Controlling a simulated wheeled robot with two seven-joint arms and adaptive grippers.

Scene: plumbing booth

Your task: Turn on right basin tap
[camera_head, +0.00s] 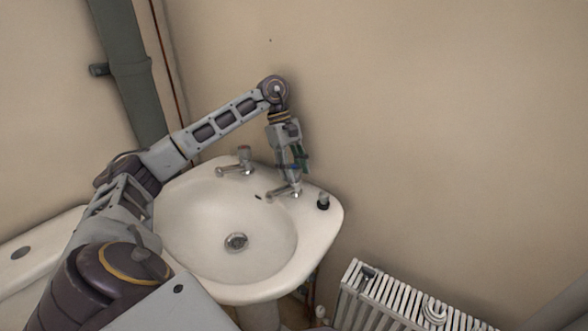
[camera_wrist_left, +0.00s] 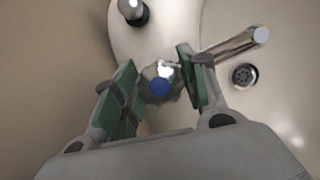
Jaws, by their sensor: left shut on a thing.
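The white basin (camera_head: 180,205) stands against the wall in the head view. The right basin tap (camera_head: 281,191) is chrome, its spout pointing over the bowl. Its knob with a blue cap (camera_wrist_left: 160,86) shows in the left wrist view, and its spout (camera_wrist_left: 237,45) points to the upper right there. My left gripper (camera_head: 293,172) comes down over this tap from above. Its green finger pads are on either side of the knob, and it is shut on the knob. The gripper hides the knob in the head view. My right gripper is not in view.
The left tap (camera_head: 237,165) stands apart on the basin's back ledge. A small dark-based bottle-like item (camera_head: 323,201) sits on the right ledge. The bowl with its drain (camera_head: 236,241) is empty. A radiator (camera_head: 400,303) is at lower right, and the wall is close behind the tap.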

